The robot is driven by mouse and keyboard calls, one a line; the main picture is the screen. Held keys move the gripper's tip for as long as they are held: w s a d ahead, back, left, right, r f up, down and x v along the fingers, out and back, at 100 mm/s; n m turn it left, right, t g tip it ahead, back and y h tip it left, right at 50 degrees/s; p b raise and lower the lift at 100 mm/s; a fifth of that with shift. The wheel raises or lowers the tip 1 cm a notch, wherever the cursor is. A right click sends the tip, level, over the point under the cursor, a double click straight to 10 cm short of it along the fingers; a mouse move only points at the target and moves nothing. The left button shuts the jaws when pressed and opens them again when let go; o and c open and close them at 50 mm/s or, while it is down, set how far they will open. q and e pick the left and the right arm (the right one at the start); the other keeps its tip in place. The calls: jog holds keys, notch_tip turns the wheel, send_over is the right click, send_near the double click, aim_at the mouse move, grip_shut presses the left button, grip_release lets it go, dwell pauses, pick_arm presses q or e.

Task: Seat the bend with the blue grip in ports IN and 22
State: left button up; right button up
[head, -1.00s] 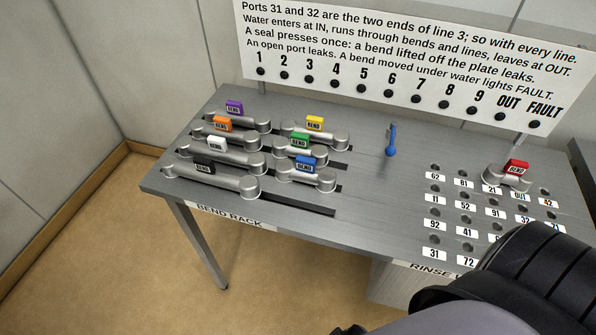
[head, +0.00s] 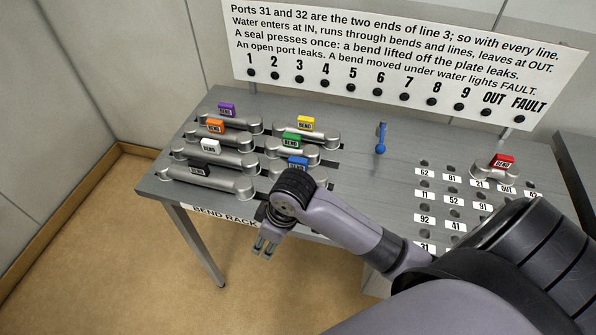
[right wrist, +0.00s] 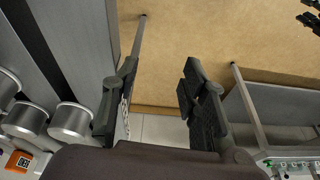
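The bend with the blue grip (head: 297,162) lies in the front right slot of the bend rack. My right arm partly hides it. My right gripper (head: 265,246) hangs just off the table's front edge, nearer to me than this bend and not touching it. Its fingers are apart and empty in the right wrist view (right wrist: 157,110). The port plate (head: 440,205) is at the right; labels such as 62, 81, 11 and 92 show. Ports IN and 22 are not visible; my arm covers part of the plate. Dark parts at the right wrist view's top right may be my left gripper.
Purple (head: 227,109), orange (head: 215,126), white (head: 210,145), black, yellow (head: 306,123) and green (head: 291,139) grip bends fill the rack. A red-grip bend (head: 502,161) sits on the plate by 21 and OUT. A blue lever (head: 381,140) stands between. A lamp sign (head: 400,60) is behind.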

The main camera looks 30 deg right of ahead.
jog(key=w+d+r+n, duration=0.2)
jog(key=w+r, duration=0.2)
jog(key=r, duration=0.1)
notch_tip(320, 180, up, 17)
jog(key=g+h, duration=0.2)
send_over(298, 159)
jog(key=shift+m, duration=0.4)
jog(key=f+p, duration=0.1)
jog(key=f, duration=0.4)
jog(key=f+p, duration=0.1)
jog(key=f, duration=0.4)
jog(key=shift+d+f, duration=0.2)
jog(key=shift+f, duration=0.15)
jog(key=f+p, duration=0.1)
jog(key=f, duration=0.1)
jog(key=f+p, duration=0.1)
jog(key=f, duration=0.2)
jog(key=shift+a+p, duration=0.2)
jog(key=shift+p, duration=0.1)
jog(key=shift+f, duration=0.2)
jog(key=shift+c, duration=0.4)
grip_shut()
